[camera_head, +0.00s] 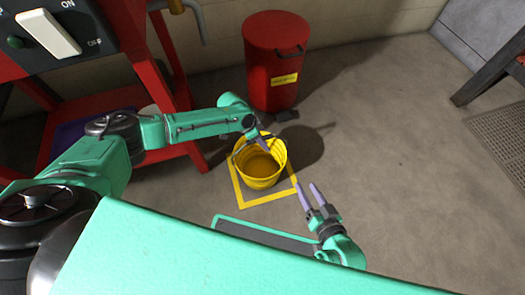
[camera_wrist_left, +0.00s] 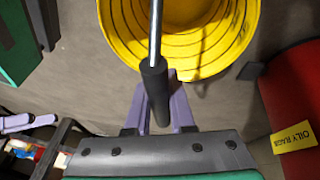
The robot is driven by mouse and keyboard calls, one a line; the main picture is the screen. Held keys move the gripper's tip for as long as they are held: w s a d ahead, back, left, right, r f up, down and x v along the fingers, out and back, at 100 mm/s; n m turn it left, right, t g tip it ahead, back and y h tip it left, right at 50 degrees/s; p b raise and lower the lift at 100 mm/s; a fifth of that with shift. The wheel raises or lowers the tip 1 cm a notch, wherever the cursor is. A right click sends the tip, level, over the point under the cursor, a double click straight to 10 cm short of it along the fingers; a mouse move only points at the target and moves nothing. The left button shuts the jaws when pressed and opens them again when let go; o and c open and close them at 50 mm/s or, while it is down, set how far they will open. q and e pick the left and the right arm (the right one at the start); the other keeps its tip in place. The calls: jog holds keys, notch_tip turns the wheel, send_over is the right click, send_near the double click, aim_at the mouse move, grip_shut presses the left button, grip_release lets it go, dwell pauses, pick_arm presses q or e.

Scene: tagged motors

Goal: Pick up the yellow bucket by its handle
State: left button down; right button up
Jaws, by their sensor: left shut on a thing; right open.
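The yellow bucket (camera_head: 262,168) is upright over a yellow square outline (camera_head: 268,199) painted on the floor; I cannot tell whether its base touches the floor. It fills the top of the left wrist view (camera_wrist_left: 205,62). Its metal handle ends in a dark grip (camera_wrist_left: 155,90), which lies between the purple fingers of my left gripper (camera_wrist_left: 160,100). My left gripper also shows at the bucket's rim in the head view (camera_head: 264,145), shut on the handle. My right gripper (camera_head: 311,190) is open and empty, to the right of and nearer than the bucket.
A red lidded bin (camera_head: 272,75) stands just behind the bucket; its label reads "OILY RAGS" in the left wrist view (camera_wrist_left: 295,137). A red machine frame (camera_head: 165,60) with a low shelf stands at the left. The floor to the right (camera_head: 385,140) is clear.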

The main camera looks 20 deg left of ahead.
pick_arm(q)
notch_tip(320, 180, up, 11)
jog(key=p, duration=0.5)
jog(key=shift+f, duration=0.2)
notch_tip(320, 180, up, 12)
jog(key=p, duration=0.8)
jog(key=shift+r, duration=0.15)
pick_arm(e)
jog(key=s+d+r+g+h, duration=0.1)
jog(key=d+r+g+h, duration=0.1)
jog(key=r, duration=0.4)
jog(key=s+d+r+n+g+h, duration=0.1)
jog(key=d+r+g+h, duration=0.1)
jog(key=d+r+g, duration=0.2)
notch_tip(320, 180, up, 4)
jog(key=d, duration=0.2)
jog(key=shift+d+f+g, duration=0.25)
jog(key=shift+d+g, duration=0.15)
